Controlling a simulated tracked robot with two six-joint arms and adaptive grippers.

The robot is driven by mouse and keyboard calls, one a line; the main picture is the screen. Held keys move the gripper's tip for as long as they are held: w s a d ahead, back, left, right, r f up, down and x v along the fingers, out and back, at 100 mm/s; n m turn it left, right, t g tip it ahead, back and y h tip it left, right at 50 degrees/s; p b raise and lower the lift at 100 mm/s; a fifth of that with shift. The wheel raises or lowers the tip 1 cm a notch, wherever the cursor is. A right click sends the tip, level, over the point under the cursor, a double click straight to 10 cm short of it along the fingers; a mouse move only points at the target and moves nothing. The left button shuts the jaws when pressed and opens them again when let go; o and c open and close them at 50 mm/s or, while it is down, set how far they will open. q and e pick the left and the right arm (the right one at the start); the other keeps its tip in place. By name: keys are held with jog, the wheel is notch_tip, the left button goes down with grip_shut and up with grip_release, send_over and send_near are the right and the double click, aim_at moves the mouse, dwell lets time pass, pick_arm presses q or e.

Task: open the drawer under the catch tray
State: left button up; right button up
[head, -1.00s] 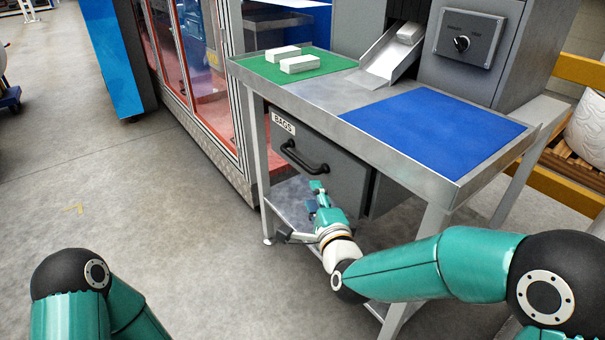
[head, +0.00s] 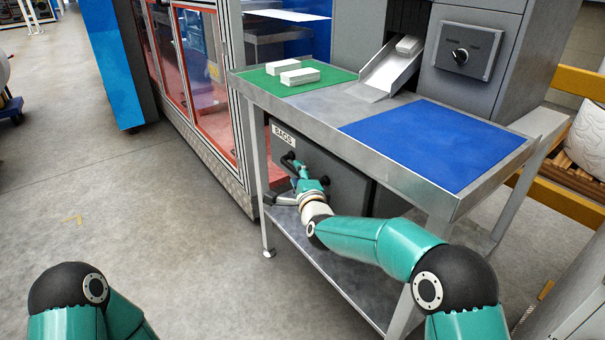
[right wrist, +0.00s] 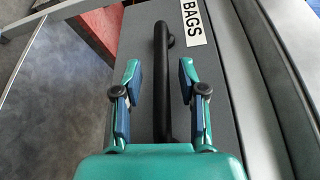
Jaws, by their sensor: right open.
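The grey drawer (head: 345,178) with the BAGS label sits under the rimmed metal catch tray (head: 318,104) and looks shut. Its black bar handle (right wrist: 160,88) runs lengthwise through the right wrist view, and the drawer front (right wrist: 222,90) fills the area around it. My right gripper (head: 293,168) is at the drawer front and covers part of the handle in the head view. In the right wrist view my right gripper (right wrist: 159,80) is open, with one finger on each side of the handle and gaps between. My left gripper is out of view.
White blocks (head: 300,76) lie on the green mat (head: 270,75), beside a blue mat (head: 440,140). A metal leg (head: 262,180) stands left of the drawer. A lower shelf (head: 335,280) lies below. The floor (head: 160,220) at left is clear.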

jog(key=shift+w+a, duration=0.15)
jog(key=shift+w, duration=0.55)
grip_shut()
jog(key=shift+f, duration=0.1)
